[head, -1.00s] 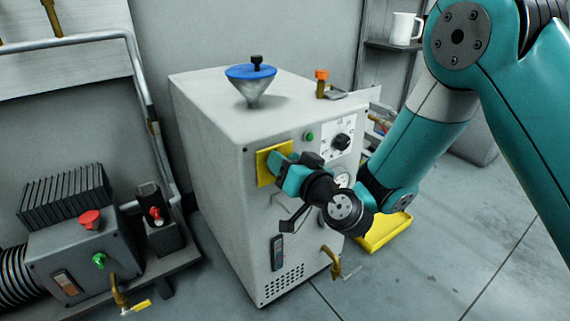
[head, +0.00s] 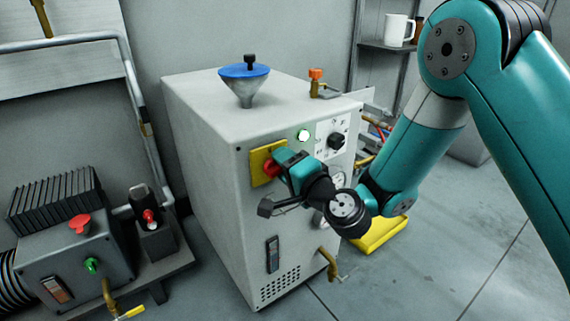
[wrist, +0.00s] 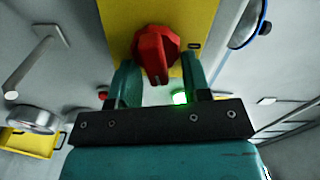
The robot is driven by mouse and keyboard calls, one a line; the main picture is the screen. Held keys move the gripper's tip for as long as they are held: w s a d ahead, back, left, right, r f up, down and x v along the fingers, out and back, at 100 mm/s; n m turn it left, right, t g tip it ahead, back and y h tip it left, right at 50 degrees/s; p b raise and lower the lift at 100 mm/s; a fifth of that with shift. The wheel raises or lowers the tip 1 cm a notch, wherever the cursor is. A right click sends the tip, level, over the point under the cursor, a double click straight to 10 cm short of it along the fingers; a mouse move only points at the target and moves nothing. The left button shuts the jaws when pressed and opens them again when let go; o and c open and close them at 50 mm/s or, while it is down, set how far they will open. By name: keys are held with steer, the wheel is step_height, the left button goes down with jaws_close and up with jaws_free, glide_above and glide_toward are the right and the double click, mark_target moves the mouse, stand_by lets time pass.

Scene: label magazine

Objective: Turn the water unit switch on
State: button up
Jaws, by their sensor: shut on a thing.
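The water unit is a light grey cabinet (head: 205,165) standing on the floor in the middle of the head view. Its switch is a red rotary knob (head: 271,169) on a yellow plate (head: 257,172) on the front panel. My gripper (head: 283,163) is at the plate, its fingers either side of the knob and shut on it. The wrist view shows the red knob (wrist: 155,50) between the two fingers, in front of the yellow plate (wrist: 118,22). A round green lamp (head: 303,135) above right of the knob glows brightly. My gripper hides part of the panel.
A black dial (head: 337,141) sits right of the lamp. A blue-rimmed funnel (head: 244,82) and an orange-handled valve (head: 316,80) stand on top. Open floor lies at right.

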steer(key=shift+f+m, duration=0.3)
steer(key=shift+m, duration=1)
steer(key=o, duration=0.9)
